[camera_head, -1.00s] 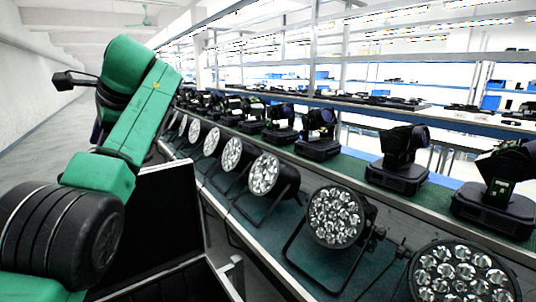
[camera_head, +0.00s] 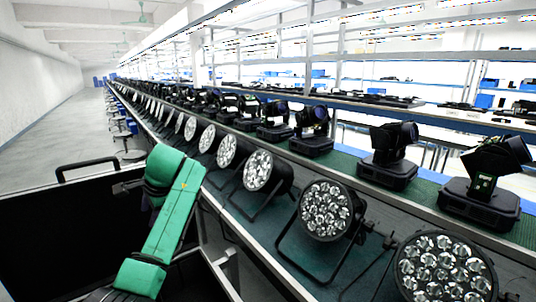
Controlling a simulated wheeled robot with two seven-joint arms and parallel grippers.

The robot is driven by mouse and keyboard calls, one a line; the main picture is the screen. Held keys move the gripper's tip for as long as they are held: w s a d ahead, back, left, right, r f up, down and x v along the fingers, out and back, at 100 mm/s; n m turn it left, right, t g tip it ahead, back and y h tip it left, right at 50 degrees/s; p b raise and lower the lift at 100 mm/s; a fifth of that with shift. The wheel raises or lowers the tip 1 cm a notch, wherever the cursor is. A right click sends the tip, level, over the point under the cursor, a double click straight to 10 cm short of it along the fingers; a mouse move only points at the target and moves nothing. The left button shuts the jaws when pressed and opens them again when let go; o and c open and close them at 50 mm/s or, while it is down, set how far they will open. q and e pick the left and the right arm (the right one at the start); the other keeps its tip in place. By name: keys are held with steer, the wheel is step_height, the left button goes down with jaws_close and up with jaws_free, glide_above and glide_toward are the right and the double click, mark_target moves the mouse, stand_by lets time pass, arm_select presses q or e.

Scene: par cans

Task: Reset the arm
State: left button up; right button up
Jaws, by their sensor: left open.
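My left arm, green and black, comes up from the bottom left of the head view. My left gripper (camera_head: 126,187) is a small dark shape at the upper left of the green links, open, with nothing seen in it. It hangs in front of a black case and apart from the lamps; its fingers are hard to make out against the dark case. My right gripper is out of view. Par cans with round multi-lens faces stand in a row along the bench, the nearest par can (camera_head: 447,267) at the bottom right and another par can (camera_head: 327,209) behind it.
The open black case (camera_head: 50,235) with a handle (camera_head: 88,168) fills the lower left. Moving-head lights (camera_head: 390,157) line the green-topped bench (camera_head: 262,214) behind the par cans. Stools (camera_head: 130,155) stand along the aisle; the floor (camera_head: 60,140) at far left is clear.

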arm_select(q)
steer(key=s+d+f+n+h, duration=0.1)
steer(key=s+d+f+h, duration=0.15)
steer(key=s+f, duration=0.6)
steer(key=s+d+f+n+h, duration=0.1)
steer(key=s+d+f, duration=0.2)
steer(key=f, duration=1.1)
steer(key=s+d+f+n+h, duration=0.1)
steer(key=s+d+f+n, duration=0.1)
steer(key=s, duration=0.9)
steer(key=s+d+f+n+h, duration=0.1)
steer(key=s+d+n+h, duration=0.1)
steer(key=s, duration=0.8)
steer(key=s+f+g, duration=0.1)
steer(key=s+f, duration=0.2)
steer(key=f, duration=2.2)
steer(key=s+a+f+g, duration=0.1)
steer(key=s+a+f, duration=0.2)
steer(key=s+f, duration=1)
steer(key=s+b, duration=0.1)
steer(key=s, duration=0.2)
steer(key=shift+a+f+g+y, duration=0.2)
steer(key=shift+f+g+y, duration=0.1)
steer(key=shift+f+y, duration=0.05)
